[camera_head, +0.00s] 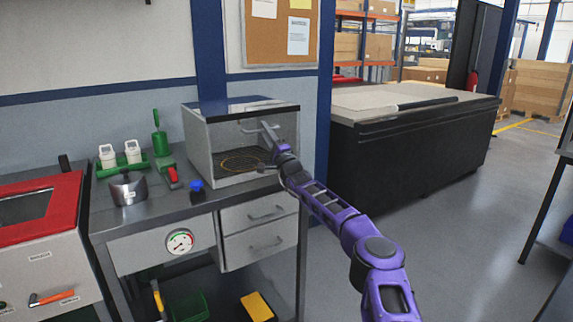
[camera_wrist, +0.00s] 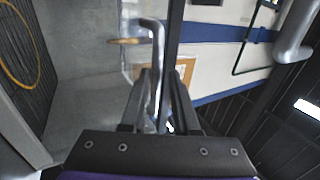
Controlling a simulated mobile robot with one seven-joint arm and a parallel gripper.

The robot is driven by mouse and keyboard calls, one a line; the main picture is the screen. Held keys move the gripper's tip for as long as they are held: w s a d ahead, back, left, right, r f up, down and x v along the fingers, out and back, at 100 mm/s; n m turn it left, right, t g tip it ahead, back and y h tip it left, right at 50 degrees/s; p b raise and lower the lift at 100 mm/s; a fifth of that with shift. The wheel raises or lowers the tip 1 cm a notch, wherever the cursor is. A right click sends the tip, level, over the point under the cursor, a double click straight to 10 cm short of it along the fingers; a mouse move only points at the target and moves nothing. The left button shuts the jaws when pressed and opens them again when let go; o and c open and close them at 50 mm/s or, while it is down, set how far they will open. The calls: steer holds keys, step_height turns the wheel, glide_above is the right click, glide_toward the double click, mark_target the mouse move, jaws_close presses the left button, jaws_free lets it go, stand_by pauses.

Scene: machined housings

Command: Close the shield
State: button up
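The grey box housing (camera_head: 208,148) stands on the back of the bench. Its floor grate with a yellow ring shows through the front. A dark-edged strip (camera_head: 245,110) runs along its top front; I cannot tell how far the shield is open. A bent metal handle (camera_head: 268,131) sticks out at the front right, and it also shows in the wrist view (camera_wrist: 157,45). Beside it runs a thin dark bar, seemingly the shield's edge (camera_wrist: 174,40). My gripper (camera_wrist: 160,78) is at the handle, its fingers apart on either side of it. Contact is unclear.
On the bench stand a green holder with white cups (camera_head: 122,157), a metal container (camera_head: 128,189) and a blue knob (camera_head: 196,186). A red-framed machine (camera_head: 38,208) is at the left. A dark cabinet (camera_head: 412,135) stands at the right. The floor in front is clear.

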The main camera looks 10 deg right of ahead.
steer(key=p+v, duration=0.2)
steer(key=v, duration=1.2)
steer(key=shift+s, duration=0.4)
steer(key=shift+d+r, duration=0.1)
steer(key=shift+c, duration=0.2)
